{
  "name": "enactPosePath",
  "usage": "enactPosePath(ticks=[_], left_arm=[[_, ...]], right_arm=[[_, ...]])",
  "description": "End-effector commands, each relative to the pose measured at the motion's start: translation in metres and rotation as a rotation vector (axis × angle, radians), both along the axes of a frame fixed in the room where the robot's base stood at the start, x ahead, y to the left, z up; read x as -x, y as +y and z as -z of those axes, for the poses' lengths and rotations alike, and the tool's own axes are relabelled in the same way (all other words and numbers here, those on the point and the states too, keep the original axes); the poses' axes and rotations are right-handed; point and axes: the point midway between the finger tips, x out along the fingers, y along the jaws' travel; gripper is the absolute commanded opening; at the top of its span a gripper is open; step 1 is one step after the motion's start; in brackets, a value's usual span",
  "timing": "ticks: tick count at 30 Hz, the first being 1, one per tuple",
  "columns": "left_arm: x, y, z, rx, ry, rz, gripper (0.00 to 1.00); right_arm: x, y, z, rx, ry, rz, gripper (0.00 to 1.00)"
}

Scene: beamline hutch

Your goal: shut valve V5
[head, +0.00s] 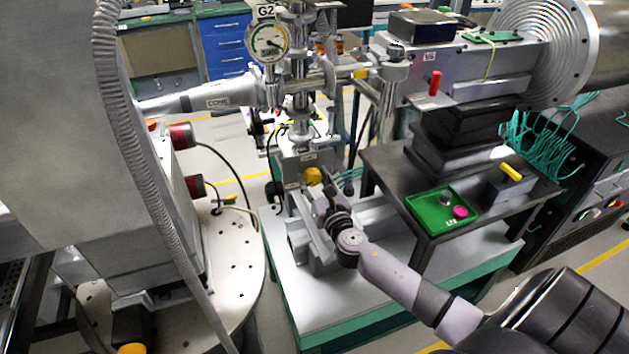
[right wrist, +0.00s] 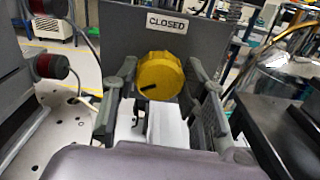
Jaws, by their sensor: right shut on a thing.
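A round yellow valve knob (right wrist: 160,76) sits on a grey panel (right wrist: 120,30) in the right wrist view. A dark pointer mark shows on its lower left face. A "CLOSED" plate (right wrist: 167,22) is fixed above it. In the head view the yellow knob (head: 312,175) shows low on the central stand. My right gripper (right wrist: 163,80) has one finger on each side of the knob and is shut on it; it also shows in the head view (head: 320,190). I cannot read a V5 label. My left gripper is not in view.
A gauge marked G2 (head: 267,41) and vertical pipework stand above the knob. A dark table (head: 385,170) with a green tray (head: 425,212) is right of my arm. A large grey vessel with a ribbed hose (head: 135,150) fills the left.

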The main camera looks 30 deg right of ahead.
Motion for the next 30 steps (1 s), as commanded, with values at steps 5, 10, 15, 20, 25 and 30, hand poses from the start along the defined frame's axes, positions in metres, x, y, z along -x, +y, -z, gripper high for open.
enactPosePath(ticks=[5,10,15,20,25,30], left_arm=[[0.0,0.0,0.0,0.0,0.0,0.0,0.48],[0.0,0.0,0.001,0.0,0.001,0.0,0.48],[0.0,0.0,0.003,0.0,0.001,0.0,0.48],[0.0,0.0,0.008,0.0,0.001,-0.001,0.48],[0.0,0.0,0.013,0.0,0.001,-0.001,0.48],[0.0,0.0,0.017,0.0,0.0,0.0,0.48]], right_arm=[[0.0,0.0,0.0,0.002,-0.001,0.0,0.12],[0.0,0.0,0.0,-0.01,-0.003,0.001,0.12],[0.0,0.0,0.0,-0.066,-0.017,0.0,0.12],[0.0,-0.001,0.001,-0.164,-0.041,0.0,0.12],[0.0,-0.002,0.001,-0.309,-0.076,0.001,0.12],[0.0,-0.002,0.001,-0.467,-0.115,0.001,0.12]])
